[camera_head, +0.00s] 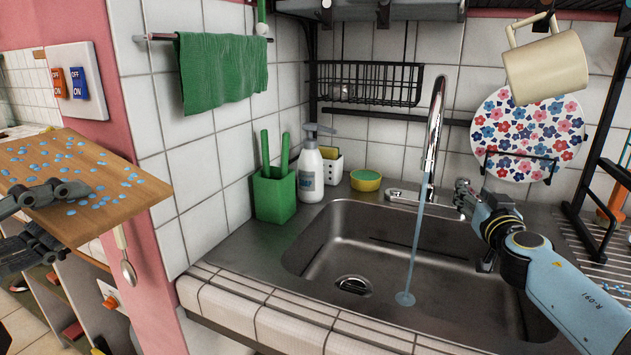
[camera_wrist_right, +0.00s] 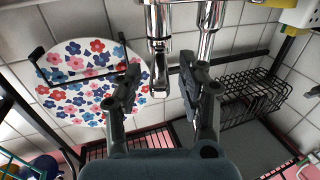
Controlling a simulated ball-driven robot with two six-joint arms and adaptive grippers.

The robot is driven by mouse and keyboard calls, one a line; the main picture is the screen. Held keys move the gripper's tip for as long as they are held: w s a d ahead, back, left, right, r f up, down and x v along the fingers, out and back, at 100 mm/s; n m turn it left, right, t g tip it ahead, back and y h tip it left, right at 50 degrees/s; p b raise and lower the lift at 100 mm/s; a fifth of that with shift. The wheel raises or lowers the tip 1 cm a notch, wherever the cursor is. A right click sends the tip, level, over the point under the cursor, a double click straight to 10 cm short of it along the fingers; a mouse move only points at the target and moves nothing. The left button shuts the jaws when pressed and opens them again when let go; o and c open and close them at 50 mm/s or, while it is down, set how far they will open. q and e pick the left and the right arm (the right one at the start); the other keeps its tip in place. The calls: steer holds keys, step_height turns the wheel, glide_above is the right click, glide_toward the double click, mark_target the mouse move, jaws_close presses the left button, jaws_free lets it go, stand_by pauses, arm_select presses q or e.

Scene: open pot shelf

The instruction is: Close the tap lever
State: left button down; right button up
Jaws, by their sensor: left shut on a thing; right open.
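The chrome tap (camera_head: 434,130) stands behind the steel sink, and a stream of water (camera_head: 414,245) runs from it into the basin. My right gripper (camera_head: 464,196) is just right of the tap base (camera_head: 402,195). In the right wrist view my right gripper (camera_wrist_right: 163,88) is open, with a chrome lever-like part (camera_wrist_right: 159,75) between or just beyond its fingers; I cannot tell if they touch. The tap column (camera_wrist_right: 208,40) is beside it. My left gripper (camera_head: 58,212) is shut on a wooden board (camera_head: 120,178) strewn with blue bits, far left.
A green holder (camera_head: 274,193), a soap bottle (camera_head: 311,170) and a sponge bowl (camera_head: 366,181) stand left of the tap. A flowered plate (camera_head: 528,130) and a hanging cream mug (camera_head: 545,68) are right of it. A black rack (camera_head: 595,200) borders the right side. The basin (camera_head: 450,285) is empty apart from water.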

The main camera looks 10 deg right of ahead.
steer(key=shift+w, duration=0.35)
jaws_close()
